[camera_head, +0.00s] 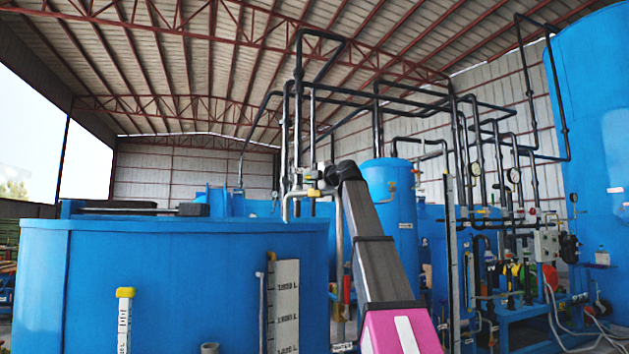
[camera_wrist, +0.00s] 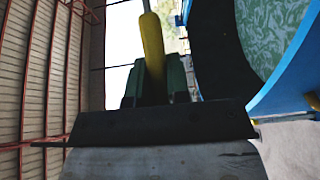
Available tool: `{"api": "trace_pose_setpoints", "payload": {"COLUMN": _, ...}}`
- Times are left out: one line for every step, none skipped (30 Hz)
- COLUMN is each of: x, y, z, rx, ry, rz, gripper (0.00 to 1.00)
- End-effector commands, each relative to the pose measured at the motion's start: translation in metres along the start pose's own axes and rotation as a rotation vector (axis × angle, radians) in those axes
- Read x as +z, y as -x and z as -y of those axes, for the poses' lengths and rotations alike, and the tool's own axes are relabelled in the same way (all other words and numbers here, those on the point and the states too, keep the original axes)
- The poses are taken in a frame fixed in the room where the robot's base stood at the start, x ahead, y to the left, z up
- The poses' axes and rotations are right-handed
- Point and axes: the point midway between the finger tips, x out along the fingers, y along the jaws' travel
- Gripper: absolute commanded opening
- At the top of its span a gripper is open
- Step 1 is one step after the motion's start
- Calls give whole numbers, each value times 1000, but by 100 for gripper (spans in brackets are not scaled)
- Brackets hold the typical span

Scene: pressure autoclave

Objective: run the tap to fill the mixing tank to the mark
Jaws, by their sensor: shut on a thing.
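The mixing tank appears to be the large blue open tank (camera_head: 160,285) at the left of the head view. Its blue rim (camera_wrist: 285,75) curves along the right of the wrist view, with a mottled pale green surface (camera_wrist: 268,38) inside. A white board with litre marks (camera_head: 285,310) stands at its front; its figures are hard to read. The tap's pale spout (camera_head: 287,207) bends down by the tank's right edge. My gripper (camera_wrist: 154,85), with green fingers, is shut on a yellow lever (camera_wrist: 152,45) at the tap. Whether water flows cannot be told.
Dark pipes (camera_head: 299,90) rise beside the tap. A second blue tank (camera_head: 390,210), gauges and a grey control box (camera_head: 546,243) stand to the right. A yellow-topped post (camera_head: 125,310) stands before the tank. Hoses (camera_head: 580,335) lie at the lower right.

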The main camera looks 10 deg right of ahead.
Motion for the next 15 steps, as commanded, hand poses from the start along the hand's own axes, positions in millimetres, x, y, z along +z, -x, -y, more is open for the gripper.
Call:
{"api": "trace_pose_setpoints", "payload": {"x": -1, "y": 0, "z": 1, "rx": -2, "ry": 0, "rz": 7, "gripper": 0}}
{"api": "trace_pose_setpoints", "payload": {"x": -1, "y": 0, "z": 1, "rx": -1, "ry": 0, "rz": 10, "gripper": 0}}
{"api": "trace_pose_setpoints", "payload": {"x": -1, "y": -1, "z": 1, "rx": -1, "ry": 0, "rz": 13, "gripper": 0}}
{"api": "trace_pose_setpoints", "payload": {"x": -1, "y": -1, "z": 1, "rx": -1, "ry": 0, "rz": 13, "gripper": 0}}
{"api": "trace_pose_setpoints", "payload": {"x": 0, "y": -1, "z": 1, "rx": -1, "ry": 0, "rz": 13, "gripper": 0}}
{"api": "trace_pose_setpoints", "payload": {"x": 0, "y": -1, "z": 1, "rx": -1, "ry": 0, "rz": 13, "gripper": 0}}
{"api": "trace_pose_setpoints", "payload": {"x": 0, "y": -1, "z": 1, "rx": -1, "ry": 0, "rz": 13, "gripper": 0}}
{"api": "trace_pose_setpoints", "payload": {"x": 0, "y": -1, "z": 1, "rx": -1, "ry": 0, "rz": 12, "gripper": 0}}
{"api": "trace_pose_setpoints", "payload": {"x": 0, "y": -1, "z": 1, "rx": -1, "ry": 0, "rz": 12, "gripper": 0}}
{"api": "trace_pose_setpoints", "payload": {"x": 0, "y": -1, "z": 1, "rx": -1, "ry": 0, "rz": 12, "gripper": 0}}
{"api": "trace_pose_setpoints", "payload": {"x": 0, "y": -1, "z": 1, "rx": -1, "ry": 1, "rz": 12, "gripper": 23}}
{"api": "trace_pose_setpoints", "payload": {"x": 0, "y": -1, "z": 1, "rx": -1, "ry": 1, "rz": 11, "gripper": 36}}
{"api": "trace_pose_setpoints", "payload": {"x": 0, "y": -1, "z": 1, "rx": -1, "ry": 1, "rz": 11, "gripper": 43}}
{"api": "trace_pose_setpoints", "payload": {"x": 0, "y": -1, "z": 1, "rx": -1, "ry": 1, "rz": 11, "gripper": 43}}
{"api": "trace_pose_setpoints", "payload": {"x": 0, "y": -1, "z": 1, "rx": -1, "ry": 1, "rz": 11, "gripper": 43}}
